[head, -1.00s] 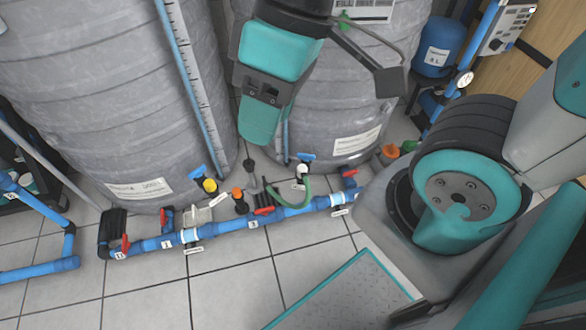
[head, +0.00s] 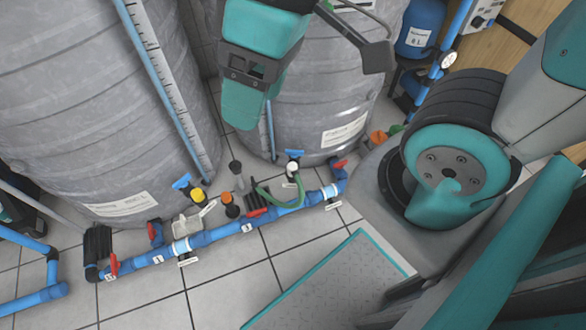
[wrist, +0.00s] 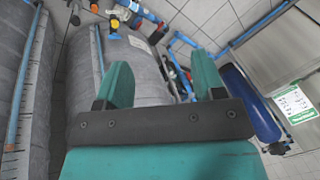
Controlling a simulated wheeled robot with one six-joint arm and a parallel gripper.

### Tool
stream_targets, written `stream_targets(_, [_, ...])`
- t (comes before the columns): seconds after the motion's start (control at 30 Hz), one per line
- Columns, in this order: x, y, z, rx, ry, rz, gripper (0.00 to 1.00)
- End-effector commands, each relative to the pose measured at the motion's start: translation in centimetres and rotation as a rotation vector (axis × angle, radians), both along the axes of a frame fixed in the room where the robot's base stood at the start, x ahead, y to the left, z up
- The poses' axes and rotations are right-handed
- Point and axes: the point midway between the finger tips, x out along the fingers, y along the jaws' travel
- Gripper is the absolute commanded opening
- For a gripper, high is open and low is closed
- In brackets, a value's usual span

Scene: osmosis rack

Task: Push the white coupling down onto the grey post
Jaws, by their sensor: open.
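A small white fitting (head: 292,168), which looks like the white coupling, stands by a blue-handled valve at the end of a green hose (head: 268,198), near the blue pipe's right half. A dark grey upright piece (head: 236,170) stands to its left and may be the grey post; I cannot tell for sure. My gripper (head: 243,105) hangs above and left of these parts in the head view, in front of the tanks, apart from them. In the wrist view my gripper (wrist: 161,82) shows two teal fingers spread wide with nothing between them.
Large grey tanks (head: 90,100) stand behind the blue floor pipe (head: 215,235), with a blue level tube (head: 165,85) on one. Red levers, a yellow cap (head: 198,196) and an orange cap (head: 226,198) crowd the pipe. A blue vessel (wrist: 248,102) stands right in the wrist view.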

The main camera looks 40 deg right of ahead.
Motion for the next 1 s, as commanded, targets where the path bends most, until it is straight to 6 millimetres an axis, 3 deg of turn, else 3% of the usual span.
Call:
stream_targets(0.07, [1.0,-0.2,-2.1,-0.003,0.008,-0.048,0.71])
stream_targets(0.17, [3.8,-0.9,-6.9,-0.01,0.016,-0.185,0.71])
stream_targets(0.27, [7.9,-2.8,-14.4,-0.034,0.016,-0.391,0.71])
stream_targets(0.4, [13.2,-7.7,-26.5,-0.104,-0.021,-0.699,0.71])
stream_targets(0.5, [15.4,-11.7,-34.3,-0.164,-0.065,-0.874,0.71])
stream_targets(0.6, [16.5,-15.3,-40.5,-0.219,-0.116,-0.996,0.71])
stream_targets(0.7, [16.8,-18.0,-44.8,-0.259,-0.157,-1.07,0.71])
stream_targets(0.8, [16.9,-19.6,-47.2,-0.284,-0.189,-1.11,0.71])
stream_targets(1.0, [16.9,-20.5,-48.0,-0.295,-0.209,-1.131,0.71])
